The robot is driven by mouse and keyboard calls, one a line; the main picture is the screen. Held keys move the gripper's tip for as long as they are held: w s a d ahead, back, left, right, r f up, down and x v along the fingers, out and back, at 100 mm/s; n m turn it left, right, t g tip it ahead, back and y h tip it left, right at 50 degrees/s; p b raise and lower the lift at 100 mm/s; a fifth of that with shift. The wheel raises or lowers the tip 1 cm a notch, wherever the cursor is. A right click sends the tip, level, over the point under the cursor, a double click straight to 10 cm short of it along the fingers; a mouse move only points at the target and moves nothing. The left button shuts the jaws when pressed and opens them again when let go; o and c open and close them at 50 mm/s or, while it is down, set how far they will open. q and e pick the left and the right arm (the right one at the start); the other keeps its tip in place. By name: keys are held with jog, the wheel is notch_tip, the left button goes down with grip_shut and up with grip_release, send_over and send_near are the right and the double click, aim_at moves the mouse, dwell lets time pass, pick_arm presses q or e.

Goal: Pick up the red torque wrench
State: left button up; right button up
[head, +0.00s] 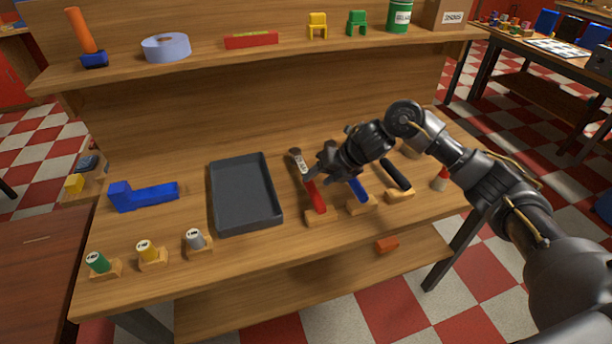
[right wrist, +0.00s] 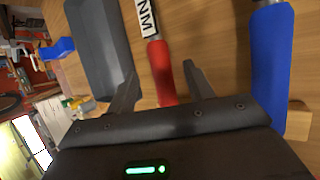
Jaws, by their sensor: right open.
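The red torque wrench (head: 315,194) lies on the workbench, right of the dark tray, with its handle end on a small wooden block. A white label with dark letters is near its head end. My right gripper (head: 318,172) is over the wrench in the head view and hides part of it. In the right wrist view, the two fingers of my right gripper (right wrist: 160,85) are spread apart, with the red handle (right wrist: 162,75) of the wrench showing between them. Whether they touch it I cannot tell. My left gripper is not in view.
A blue-handled tool (head: 358,190) and a black-handled tool (head: 396,175) lie close on the right. The dark tray (head: 276,222) is on the left, with a blue bracket (head: 145,195) beyond it. Several small spools stand along the front left. A shelf (head: 210,70) runs above the back.

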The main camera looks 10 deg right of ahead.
aim_at(312, 182)
jog(key=x, duration=0.4)
jog(key=shift+w+r+p, duration=0.1)
jog(key=shift+p, duration=0.2)
jog(key=shift+d, duration=0.1)
jog(key=shift+c, duration=0.6)
grip_shut()
jog(key=shift+r, duration=0.15)
